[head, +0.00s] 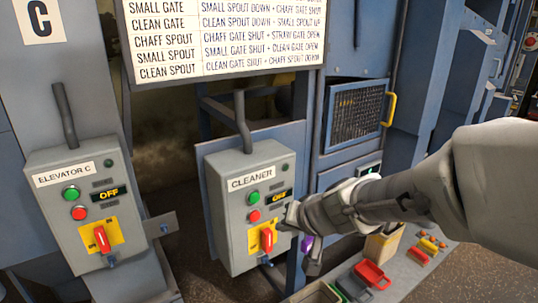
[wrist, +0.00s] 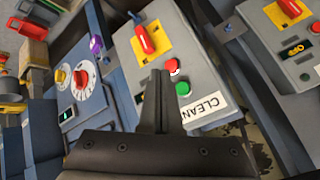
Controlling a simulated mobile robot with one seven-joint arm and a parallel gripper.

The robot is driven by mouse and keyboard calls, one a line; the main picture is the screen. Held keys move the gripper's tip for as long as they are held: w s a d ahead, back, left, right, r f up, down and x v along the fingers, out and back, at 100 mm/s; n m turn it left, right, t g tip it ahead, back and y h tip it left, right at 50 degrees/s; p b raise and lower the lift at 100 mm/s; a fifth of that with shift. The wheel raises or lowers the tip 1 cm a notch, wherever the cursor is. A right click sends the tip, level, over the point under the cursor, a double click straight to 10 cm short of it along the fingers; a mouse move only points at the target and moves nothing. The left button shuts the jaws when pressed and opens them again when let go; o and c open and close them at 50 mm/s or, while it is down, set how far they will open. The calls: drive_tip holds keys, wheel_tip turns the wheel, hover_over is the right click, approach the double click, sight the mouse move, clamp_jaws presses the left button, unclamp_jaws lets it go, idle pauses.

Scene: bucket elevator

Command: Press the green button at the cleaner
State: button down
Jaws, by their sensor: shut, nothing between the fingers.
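The cleaner's grey control box (head: 230,225) hangs in the middle of the head view. Its green button (head: 254,197) sits above a red button (head: 255,216), beside a display reading OFF. A red rotary handle (head: 267,240) on a yellow plate is below. My gripper (head: 288,219) is at the box's right side, close to the display and handle in the picture. In the wrist view my gripper (wrist: 158,74) is shut and empty, fingers over the box face. The green button (wrist: 183,89) appears just right of the fingers, uncovered. Contact with the box is not visible.
The similar Elevator C box (head: 80,190) hangs at left, also reading OFF. A sign (head: 228,38) is above. A bench (head: 405,275) with a red bin (head: 373,275) lies at lower right. A purple knob (wrist: 96,44) and a dial panel (wrist: 85,95) are beside the cleaner box.

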sight(257, 202)
drive_tip(key=shift+w+d+f, duration=0.2)
drive_tip(key=shift+w, duration=0.4)
drive_tip(key=shift+w+a+p, duration=0.3)
drive_tip(key=shift+w+a, duration=0.5)
drive_tip(key=shift+w, duration=0.4)
drive_tip(key=shift+w+a+p, duration=0.3)
drive_tip(key=shift+w+a, duration=0.55)
drive_tip(key=shift+w, duration=0.4)
drive_tip(key=shift+w+a+p, duration=0.3)
drive_tip(key=shift+w+a, duration=0.5)
drive_tip(key=shift+w, duration=0.4)
drive_tip(key=shift+w+a, duration=0.2)
drive_tip(key=shift+w, duration=0.15)
drive_tip(key=shift+w+a, duration=0.3)
drive_tip(key=shift+w, duration=0.1)
drive_tip(key=shift+s+d, duration=0.1)
drive_tip(key=shift+s+d+b, duration=0.35)
drive_tip(key=shift+s+d, duration=0.05)
drive_tip(key=shift+s, duration=0.25)
